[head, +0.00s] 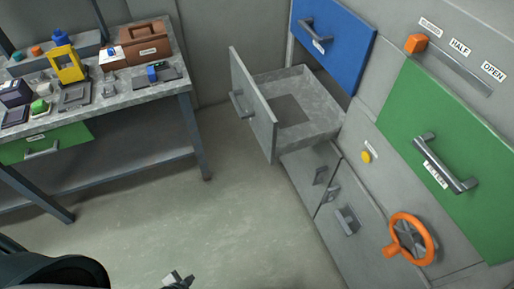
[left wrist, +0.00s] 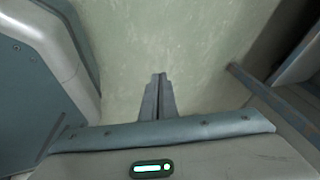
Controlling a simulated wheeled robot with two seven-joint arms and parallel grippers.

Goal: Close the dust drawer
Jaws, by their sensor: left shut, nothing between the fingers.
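A grey drawer (head: 253,105) stands pulled out from the cabinet in the head view; I see no readable label on it, but it is the only drawer clearly open there. Its front panel carries a grey bar handle (head: 237,105) and faces left. A darker square patch lies on the drawer's floor. My left gripper (head: 178,281) is at the bottom edge of the head view, well below and left of the drawer, touching nothing. In the left wrist view its fingers (left wrist: 158,95) are together and empty over the floor. My right gripper is out of view.
The cabinet has a blue front (head: 334,42), a green front (head: 445,150), an orange handwheel (head: 410,238), an orange slider knob (head: 416,43) and a yellow button (head: 366,157). A workbench (head: 125,97) with several items stands left. Open floor (head: 190,220) lies between.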

